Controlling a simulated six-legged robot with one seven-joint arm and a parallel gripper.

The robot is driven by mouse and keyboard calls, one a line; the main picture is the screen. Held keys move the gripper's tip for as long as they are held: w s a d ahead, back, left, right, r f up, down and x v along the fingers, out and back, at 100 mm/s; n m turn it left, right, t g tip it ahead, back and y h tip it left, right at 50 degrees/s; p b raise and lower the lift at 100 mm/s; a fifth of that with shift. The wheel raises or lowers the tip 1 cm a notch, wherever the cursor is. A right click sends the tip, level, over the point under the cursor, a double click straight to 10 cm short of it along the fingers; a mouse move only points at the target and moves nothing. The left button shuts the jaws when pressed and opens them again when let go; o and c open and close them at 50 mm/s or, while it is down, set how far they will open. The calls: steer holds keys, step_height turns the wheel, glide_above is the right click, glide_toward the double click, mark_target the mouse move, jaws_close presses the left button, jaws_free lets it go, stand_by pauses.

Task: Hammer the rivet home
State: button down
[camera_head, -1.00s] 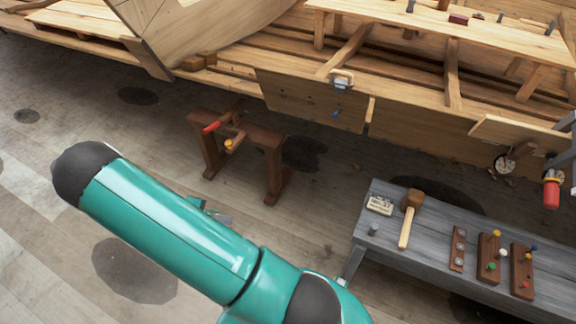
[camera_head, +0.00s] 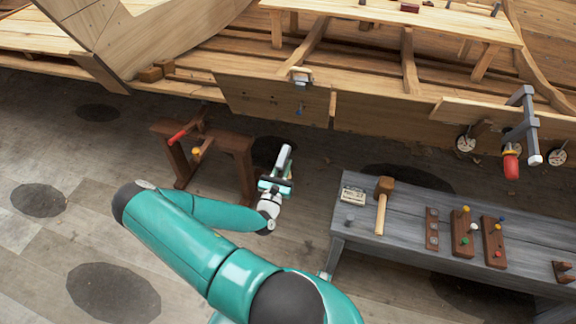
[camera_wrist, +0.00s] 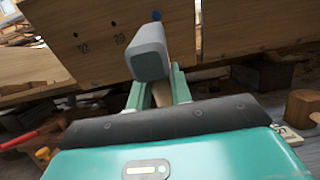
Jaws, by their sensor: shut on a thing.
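My gripper (camera_head: 276,185) is shut on a hammer. The hammer has a grey block head (camera_wrist: 150,52) and a pale wooden handle (camera_wrist: 161,92) between the fingers; the head also shows small in the head view (camera_head: 285,154). The hammer is in the air in front of the hull planking, apart from it as far as I can tell. A small blue rivet (camera_head: 300,109) is in the lower plank (camera_head: 264,101). In the wrist view a blue spot (camera_wrist: 156,15), likely this rivet, shows just above the hammer head. How far it stands out is too small to tell.
A brown trestle (camera_head: 225,147) stands left of my gripper. A grey bench (camera_head: 400,220) at the right bears a wooden mallet (camera_head: 383,190) and several peg blocks (camera_head: 463,234). A red-handled clamp (camera_head: 511,164) hangs at the right.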

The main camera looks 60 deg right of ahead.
steer(key=shift+n+t+h, duration=0.3)
steer(key=shift+n+t, duration=0.3)
steer(key=shift+t, duration=0.2)
steer(key=shift+s+d+r, duration=0.1)
steer(key=shift+d+r, duration=0.1)
steer(key=shift+d, duration=0.55)
steer(key=shift+s+d+r, duration=0.1)
steer(key=shift+d+r, duration=0.15)
steer(key=shift+d, duration=0.55)
steer(key=shift+s+d+r, duration=0.1)
steer(key=shift+d+r, duration=0.1)
steer(key=shift+d, duration=0.55)
